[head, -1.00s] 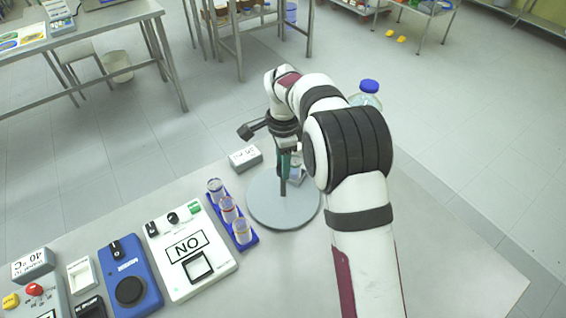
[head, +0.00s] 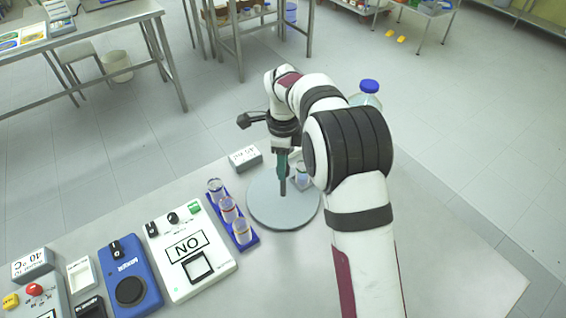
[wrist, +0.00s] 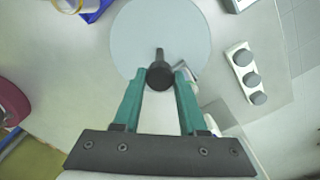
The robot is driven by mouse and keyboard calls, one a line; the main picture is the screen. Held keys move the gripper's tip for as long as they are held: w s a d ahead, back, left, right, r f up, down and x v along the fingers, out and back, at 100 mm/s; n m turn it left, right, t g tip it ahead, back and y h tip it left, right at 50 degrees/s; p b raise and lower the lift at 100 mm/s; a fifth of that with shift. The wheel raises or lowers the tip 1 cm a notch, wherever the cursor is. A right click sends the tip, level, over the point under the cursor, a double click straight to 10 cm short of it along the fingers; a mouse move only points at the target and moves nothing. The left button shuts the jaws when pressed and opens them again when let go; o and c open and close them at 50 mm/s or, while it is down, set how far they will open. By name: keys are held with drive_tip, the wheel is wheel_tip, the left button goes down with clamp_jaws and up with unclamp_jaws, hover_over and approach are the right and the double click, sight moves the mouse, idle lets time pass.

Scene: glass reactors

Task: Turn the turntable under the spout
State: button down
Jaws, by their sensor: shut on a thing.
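The turntable (head: 265,210) is a round light-grey disc on the bench; it also shows in the wrist view (wrist: 135,40). A dark upright handle with a round knob (wrist: 160,76) stands on it. My gripper (head: 283,172) points down over the disc, its green fingers shut on the knob, one on each side, in the wrist view (wrist: 160,78). A small clear glass vessel (head: 303,177) stands at the disc's back right, partly hidden by my arm. I cannot make out the spout.
A blue rack (head: 246,240) with three small vessels stands close to the disc's left. A white labelled block (head: 245,158) is behind it. A white device (head: 190,250) and a blue device (head: 130,278) are further left. A strip with three grey knobs (wrist: 245,73) shows in the wrist view.

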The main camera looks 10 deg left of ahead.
drive_tip(key=shift+m, duration=0.3)
idle(0.5)
drive_tip(key=shift+c, duration=2.2)
unclamp_jaws()
wheel_tip(320, 180, up, 16)
drive_tip(key=shift+f, duration=0.1)
